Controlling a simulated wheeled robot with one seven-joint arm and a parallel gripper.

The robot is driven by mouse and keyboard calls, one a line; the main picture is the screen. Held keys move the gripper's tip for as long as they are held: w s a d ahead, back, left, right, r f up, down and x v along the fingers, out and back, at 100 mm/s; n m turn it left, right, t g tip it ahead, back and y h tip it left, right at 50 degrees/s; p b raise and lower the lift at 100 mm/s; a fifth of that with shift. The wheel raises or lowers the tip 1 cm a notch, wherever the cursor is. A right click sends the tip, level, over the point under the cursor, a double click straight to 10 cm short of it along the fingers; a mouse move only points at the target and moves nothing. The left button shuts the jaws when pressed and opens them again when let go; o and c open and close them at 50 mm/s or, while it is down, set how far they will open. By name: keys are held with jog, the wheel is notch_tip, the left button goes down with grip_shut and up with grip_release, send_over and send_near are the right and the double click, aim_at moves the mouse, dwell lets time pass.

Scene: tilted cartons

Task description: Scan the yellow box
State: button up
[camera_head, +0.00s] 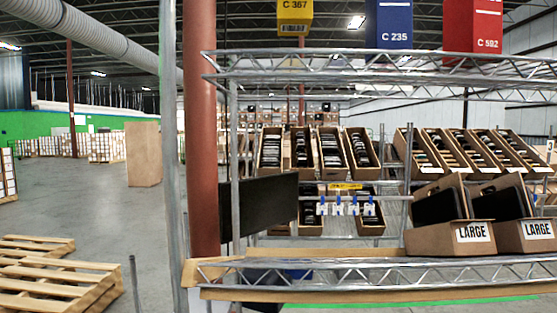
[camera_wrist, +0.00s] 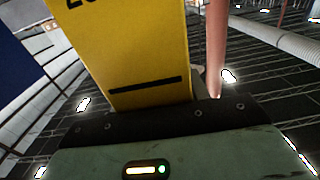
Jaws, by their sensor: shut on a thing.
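The yellow box (camera_head: 294,14), marked C 367, is at the top of the head view above the upper wire shelf. In the wrist view the yellow box (camera_wrist: 130,45) is close and fills the upper middle, with a dark bar on its face and cut-off lettering at the top. My gripper (camera_wrist: 150,120), a dark part with screws, shows low in the wrist view. It is shut on a grey-green device (camera_wrist: 215,155) with a lit strip and a green light. Separate fingers cannot be made out. My gripper does not show in the head view.
A blue box (camera_head: 390,22) marked C 235 and a red box (camera_head: 474,22) hang beside the yellow one. The wire shelf (camera_head: 350,68) and a red-brown column (camera_head: 201,150) stand close. Tilted cartons (camera_head: 440,238) hold dark items. Pallets (camera_head: 60,285) lie at left; open floor lies behind.

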notch_tip(320, 180, up, 24)
jog(key=f+p, duration=0.1)
jog(key=p, duration=1.4)
jog(key=b, duration=1.2)
send_over(294, 32)
notch_tip(294, 32, down, 14)
jog(key=shift+w+r, duration=0.1)
notch_tip(294, 32, down, 14)
jog(key=b, duration=0.3)
jog(key=shift+r+b, duration=0.1)
jog(key=shift+b, duration=0.25)
jog(key=s+b, duration=0.4)
jog(key=s, duration=0.3)
jog(key=shift+s+a+b, duration=0.1)
jog(key=shift+s+b, duration=0.15)
jog(key=shift+b, duration=0.1)
jog(key=shift+c, duration=0.5)
jog(key=shift+s, duration=0.65)
jog(key=shift+r, duration=0.1)
